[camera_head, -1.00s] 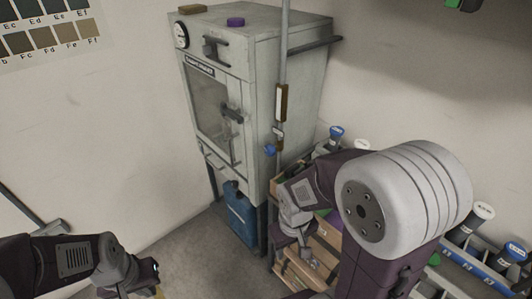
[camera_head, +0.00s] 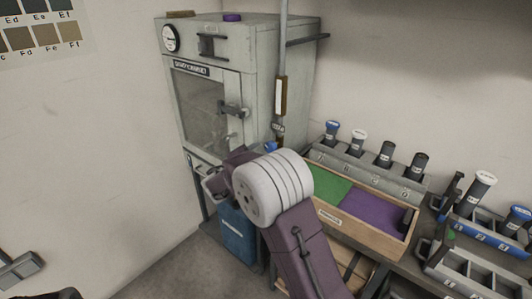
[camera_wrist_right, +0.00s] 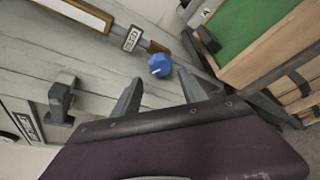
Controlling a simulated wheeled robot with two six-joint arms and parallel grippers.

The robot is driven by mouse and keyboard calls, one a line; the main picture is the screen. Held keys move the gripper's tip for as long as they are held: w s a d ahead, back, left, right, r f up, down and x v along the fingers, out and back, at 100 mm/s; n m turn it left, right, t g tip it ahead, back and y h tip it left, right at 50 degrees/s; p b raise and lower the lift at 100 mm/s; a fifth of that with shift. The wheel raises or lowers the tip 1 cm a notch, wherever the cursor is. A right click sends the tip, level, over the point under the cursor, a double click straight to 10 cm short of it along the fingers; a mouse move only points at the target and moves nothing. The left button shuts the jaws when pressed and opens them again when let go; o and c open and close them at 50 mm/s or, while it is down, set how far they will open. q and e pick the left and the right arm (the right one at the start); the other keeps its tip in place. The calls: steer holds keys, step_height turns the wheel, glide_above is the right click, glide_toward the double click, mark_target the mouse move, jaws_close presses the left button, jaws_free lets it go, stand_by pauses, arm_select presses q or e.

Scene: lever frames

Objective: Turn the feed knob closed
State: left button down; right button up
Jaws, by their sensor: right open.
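The feed knob is a small blue faceted knob (camera_wrist_right: 160,65) beside a small tag on the side of the grey cabinet, in the right wrist view. In the head view the blue knob (camera_head: 270,146) shows low on the vertical pipe, partly hidden by my right arm. My right gripper (camera_wrist_right: 160,86) is open, its two fingers pointing toward the knob. The knob appears just beyond the fingertips, between their lines, and apart from them. In the head view my right wrist is in front of the cabinet's lower part.
The grey cabinet (camera_head: 255,60) has a glass door and protruding handles. A wooden box (camera_head: 330,222) with green and purple compartments stands right of the pipe, near racks of capped bottles (camera_head: 386,155). A blue container (camera_head: 237,235) sits below the cabinet. Open floor shows at front left.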

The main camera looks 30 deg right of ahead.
mark_target(269, 148)
steer(key=x, duration=0.6)
steer(key=shift+d+f, duration=0.1)
steer(key=shift+d, duration=0.05)
